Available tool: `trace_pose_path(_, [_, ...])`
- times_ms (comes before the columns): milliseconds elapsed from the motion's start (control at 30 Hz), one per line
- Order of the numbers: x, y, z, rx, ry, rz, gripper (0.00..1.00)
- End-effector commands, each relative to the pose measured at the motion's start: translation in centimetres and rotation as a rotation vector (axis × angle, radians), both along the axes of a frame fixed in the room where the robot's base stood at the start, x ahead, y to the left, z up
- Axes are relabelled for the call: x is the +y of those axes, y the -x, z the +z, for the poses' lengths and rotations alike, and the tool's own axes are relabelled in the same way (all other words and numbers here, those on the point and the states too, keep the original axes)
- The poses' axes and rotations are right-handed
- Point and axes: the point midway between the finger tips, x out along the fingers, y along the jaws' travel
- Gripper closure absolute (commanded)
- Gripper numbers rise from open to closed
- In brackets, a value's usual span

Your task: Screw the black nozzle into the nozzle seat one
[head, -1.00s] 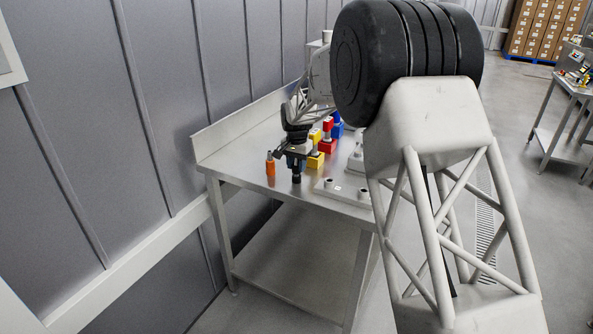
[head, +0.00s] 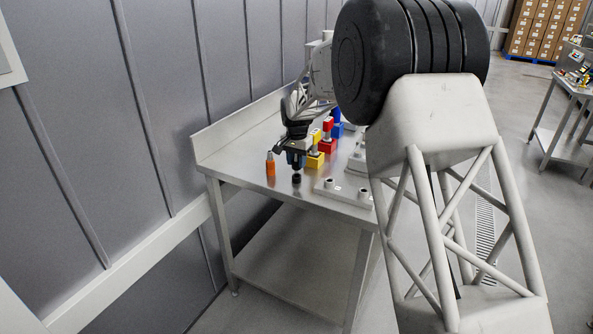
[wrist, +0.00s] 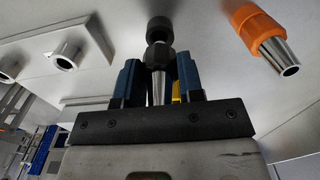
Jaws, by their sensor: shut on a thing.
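The black nozzle (wrist: 159,56) is between the blue fingertips of my gripper (wrist: 158,80) in the wrist view, with its silver tapered part running back between the fingers. My gripper is shut on it. In the head view my gripper (head: 296,158) points down over the table's near left part, with the black nozzle (head: 297,179) below its fingers. A pale plate (head: 345,192) with two short round seats, one of them a nozzle seat (head: 329,182), lies to the right. A seat (wrist: 67,57) also shows at left in the wrist view. I cannot tell which is seat one.
An orange nozzle (head: 271,166) stands left of my gripper. The steel table (head: 255,150) has a raised back edge.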

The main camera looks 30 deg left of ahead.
Motion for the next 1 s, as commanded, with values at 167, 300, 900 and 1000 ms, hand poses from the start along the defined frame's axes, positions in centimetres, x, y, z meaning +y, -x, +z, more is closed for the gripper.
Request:
trace_pose_path(167, [0.0,0.0,0.5,0.000,0.000,0.000,0.90])
trace_pose_path(300, [0.0,0.0,0.9,0.000,0.000,0.000,0.90])
trace_pose_path(900, [0.0,0.0,2.5,0.000,0.000,0.000,0.90])
trace_pose_path(1000, [0.0,0.0,2.8,0.001,0.000,0.000,0.90])
